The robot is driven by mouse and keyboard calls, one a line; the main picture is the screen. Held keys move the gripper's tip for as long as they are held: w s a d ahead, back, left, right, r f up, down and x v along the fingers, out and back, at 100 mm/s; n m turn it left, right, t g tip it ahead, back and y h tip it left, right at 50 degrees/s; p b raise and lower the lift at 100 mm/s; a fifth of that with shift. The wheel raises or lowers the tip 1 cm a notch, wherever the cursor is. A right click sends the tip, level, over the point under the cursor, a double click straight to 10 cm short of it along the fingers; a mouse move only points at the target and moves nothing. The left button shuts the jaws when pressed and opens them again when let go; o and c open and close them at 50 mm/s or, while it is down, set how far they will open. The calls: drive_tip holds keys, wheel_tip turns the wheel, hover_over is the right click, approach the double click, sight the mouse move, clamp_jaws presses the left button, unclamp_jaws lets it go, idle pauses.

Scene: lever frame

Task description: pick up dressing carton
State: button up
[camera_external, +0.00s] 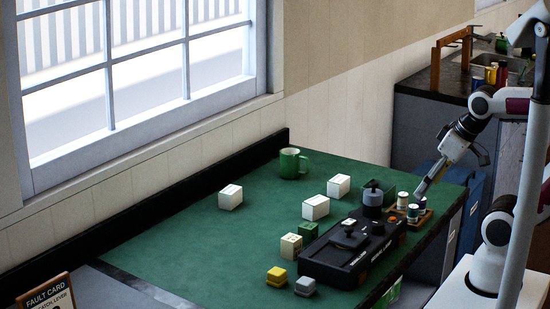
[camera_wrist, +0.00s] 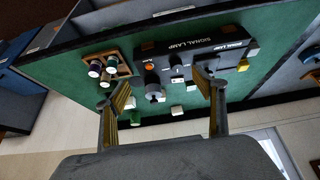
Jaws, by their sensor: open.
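Several small cartons stand on the green bench top, and I cannot read which one is the dressing carton. White cartons stand at the left (camera_external: 230,197), in the middle (camera_external: 315,208) and further back (camera_external: 338,187). A cream carton (camera_external: 291,246) with faint marks and a green carton (camera_external: 307,231) sit beside the black signal lamp box (camera_external: 345,255). My gripper (camera_external: 422,191) is above the bench's right side, near the small tray of cans. In the wrist view my gripper (camera_wrist: 166,80) has its fingers wide apart, with nothing held between them.
The signal lamp box (camera_wrist: 200,52) also shows in the wrist view. A wooden tray (camera_external: 426,217) holds several cans. A green mug (camera_external: 291,163) stands at the back; yellow (camera_external: 276,277) and grey (camera_external: 305,286) blocks sit in front. The bench's left middle is clear.

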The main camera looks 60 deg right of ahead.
sight(345, 181)
drive_tip(key=shift+w, duration=0.1)
drive_tip(key=w+d+r+m+t, duration=0.15)
drive_tip(key=w+d+m, duration=0.3)
drive_tip(key=w, duration=0.55)
drive_tip(key=w+d+r+m+t, duration=0.1)
drive_tip(key=w+d+m+t, duration=0.15)
drive_tip(key=w+m, duration=0.5)
drive_tip(key=w+d+f+m+y, duration=0.1)
drive_tip(key=w+d+f+m, duration=0.2)
drive_tip(key=m, duration=0.3)
drive_tip(key=w+d+f+m+t+y, duration=0.1)
drive_tip(key=w+d+f+m, duration=0.1)
drive_tip(key=w+f+m, duration=0.3)
drive_tip(key=w+d+f+m+t+y, duration=0.1)
drive_tip(key=w+d+f+m, duration=0.2)
drive_tip(key=f+m, duration=0.3)
drive_tip(key=shift+w+d+f+m, duration=0.1)
drive_tip(key=shift+w+d+m, duration=0.2)
drive_tip(key=shift+w+m, duration=0.4)
drive_tip(key=d+m+h, duration=0.1)
drive_tip(key=d+m, duration=0.1)
drive_tip(key=d+f+m+t+h, duration=0.1)
drive_tip(key=d, duration=0.1)
drive_tip(key=d+f+m+t+h, duration=0.1)
drive_tip(key=d+m, duration=0.1)
drive_tip(key=shift+w+d+f+m, duration=0.15)
drive_tip(key=shift+d+f+m, duration=0.15)
drive_tip(key=shift+d, duration=0.1)
drive_tip(key=shift+w, duration=0.1)
drive_tip(key=shift+x, duration=1.25)
